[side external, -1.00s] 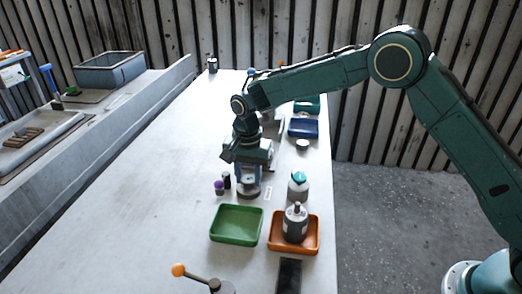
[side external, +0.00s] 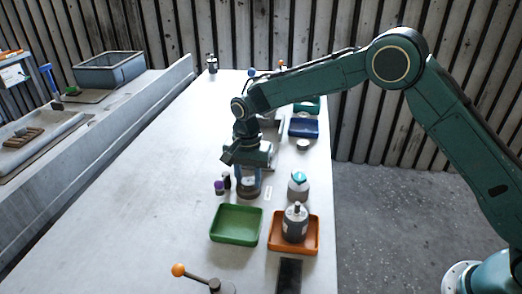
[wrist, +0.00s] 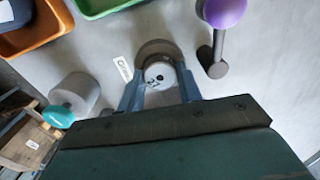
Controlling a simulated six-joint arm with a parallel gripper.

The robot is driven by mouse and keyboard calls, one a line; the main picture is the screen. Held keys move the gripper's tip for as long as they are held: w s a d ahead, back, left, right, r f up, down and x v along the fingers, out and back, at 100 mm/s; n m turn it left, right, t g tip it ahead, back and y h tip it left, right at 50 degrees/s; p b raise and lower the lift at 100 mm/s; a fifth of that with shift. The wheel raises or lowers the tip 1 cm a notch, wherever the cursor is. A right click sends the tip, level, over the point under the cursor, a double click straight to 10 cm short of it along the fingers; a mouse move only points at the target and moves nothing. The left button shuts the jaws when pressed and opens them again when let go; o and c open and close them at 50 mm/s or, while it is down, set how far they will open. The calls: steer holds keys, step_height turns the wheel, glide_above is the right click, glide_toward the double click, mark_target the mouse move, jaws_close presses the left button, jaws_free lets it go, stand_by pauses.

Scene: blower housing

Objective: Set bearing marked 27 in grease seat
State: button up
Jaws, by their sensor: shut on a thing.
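My gripper (side external: 248,183) points down over the table. In the wrist view my gripper (wrist: 160,78) has its two blue fingers shut on a pale round bearing (wrist: 159,73) marked 27. A round brown-grey seat (wrist: 154,46) shows just beyond and below the bearing. The seat (side external: 248,195) also shows under my fingers in the side view. A small white label (wrist: 122,68) lies beside it; its text is too small to read surely. The fingers hide most of the bearing in the side view, and I cannot tell whether it touches the seat.
A purple-topped piece (side external: 219,187) stands close left of my gripper. A green tray (side external: 236,224) and an orange tray (side external: 318,236) holding a grey bottle lie in front. The table's left side is clear.

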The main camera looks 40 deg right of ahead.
steer(key=shift+f, duration=0.1)
steer(key=o, duration=1.4)
steer(key=shift+o, duration=0.2)
steer(key=shift+w, duration=0.1)
steer(key=shift+c, duration=0.2)
steer(key=shift+o, duration=0.5)
steer(key=shift+w+a+r, duration=0.1)
steer(key=shift+r, duration=3.7)
steer(key=shift+s, duration=0.2)
